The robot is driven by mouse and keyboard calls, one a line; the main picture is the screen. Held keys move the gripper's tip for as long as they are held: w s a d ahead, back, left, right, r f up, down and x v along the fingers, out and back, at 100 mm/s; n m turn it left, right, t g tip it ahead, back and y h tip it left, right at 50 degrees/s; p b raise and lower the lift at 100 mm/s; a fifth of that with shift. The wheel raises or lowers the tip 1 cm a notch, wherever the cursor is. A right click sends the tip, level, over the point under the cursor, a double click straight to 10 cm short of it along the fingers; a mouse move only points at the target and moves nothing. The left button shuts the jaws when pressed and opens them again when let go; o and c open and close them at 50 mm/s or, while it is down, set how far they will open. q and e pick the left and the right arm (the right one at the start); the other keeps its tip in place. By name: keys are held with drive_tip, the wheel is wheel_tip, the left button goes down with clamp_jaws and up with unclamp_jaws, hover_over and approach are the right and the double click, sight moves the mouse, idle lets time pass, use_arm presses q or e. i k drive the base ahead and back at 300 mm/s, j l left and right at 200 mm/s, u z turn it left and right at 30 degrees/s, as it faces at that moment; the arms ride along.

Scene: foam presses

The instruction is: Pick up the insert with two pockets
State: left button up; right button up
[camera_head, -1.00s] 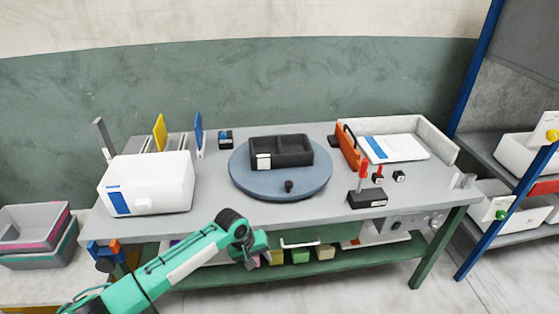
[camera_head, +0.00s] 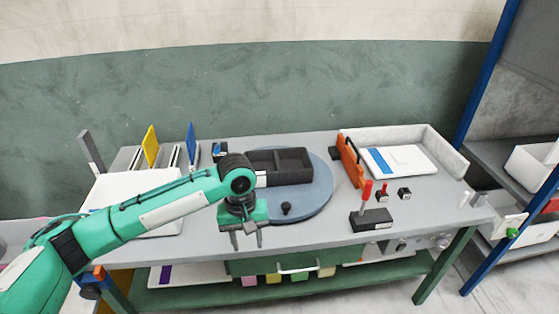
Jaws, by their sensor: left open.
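A black insert (camera_head: 292,161) with two visible pockets and a white label lies on the round blue-grey turntable (camera_head: 318,197) near the table's middle. My left arm reaches in from the left and partly covers the insert's left end and the turntable's left side. My left gripper (camera_head: 247,241) points down with its two fingers apart, empty, near the table's front edge, to the front left of the insert. It does not touch the insert. My right gripper is not in view.

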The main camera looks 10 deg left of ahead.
sight(290, 166)
drive_tip(key=i, duration=1.65)
